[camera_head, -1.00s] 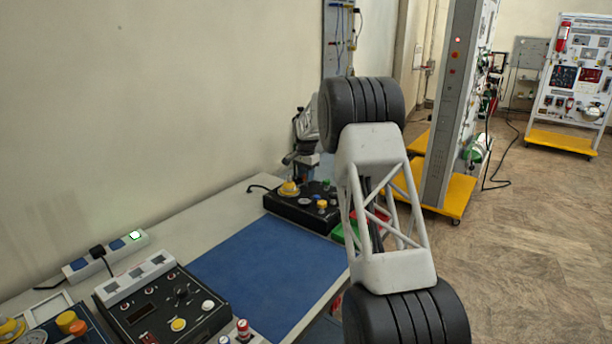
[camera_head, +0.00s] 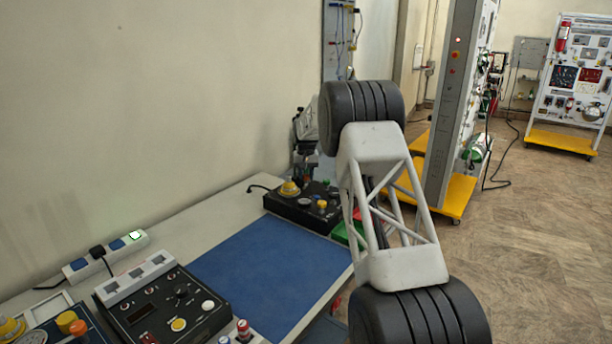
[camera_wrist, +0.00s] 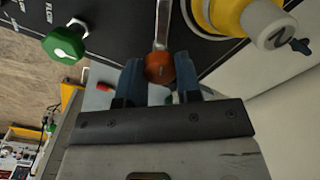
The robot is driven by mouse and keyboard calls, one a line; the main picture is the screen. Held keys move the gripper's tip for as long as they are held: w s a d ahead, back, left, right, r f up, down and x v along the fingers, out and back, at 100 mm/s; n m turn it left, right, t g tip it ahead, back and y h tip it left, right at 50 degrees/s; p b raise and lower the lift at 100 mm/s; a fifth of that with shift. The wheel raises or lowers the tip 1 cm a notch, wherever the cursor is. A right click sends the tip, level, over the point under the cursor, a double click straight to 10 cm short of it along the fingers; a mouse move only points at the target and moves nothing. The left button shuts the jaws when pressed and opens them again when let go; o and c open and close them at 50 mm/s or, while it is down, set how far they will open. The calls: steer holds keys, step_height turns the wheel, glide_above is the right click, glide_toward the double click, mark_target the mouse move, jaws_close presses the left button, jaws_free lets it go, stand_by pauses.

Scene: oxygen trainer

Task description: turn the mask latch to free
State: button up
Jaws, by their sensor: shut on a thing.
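In the wrist view, a metal lever (camera_wrist: 162,25) with a round orange-brown knob (camera_wrist: 159,67) reaches down from the black panel (camera_wrist: 115,22). I take it for the mask latch; no label shows on it. My gripper (camera_wrist: 160,74) is shut on the knob, with one blue-grey finger on each side of it. The lever's pivot is outside the wrist view. In the head view my arm hides the gripper and the latch.
A green knob (camera_wrist: 63,45) is left of the lever, and a yellow fitting (camera_wrist: 222,14) with a grey cap is close on its right. In the head view, a black control box (camera_head: 300,212) stands behind the blue mat (camera_head: 262,278), which is clear.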

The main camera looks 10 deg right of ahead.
mark_target(306, 175)
steer(key=n, duration=0.6)
stand_by(0.4)
steer(key=o, duration=0.9)
steer(key=shift+r, duration=0.1)
steer(key=shift+r, duration=3.85)
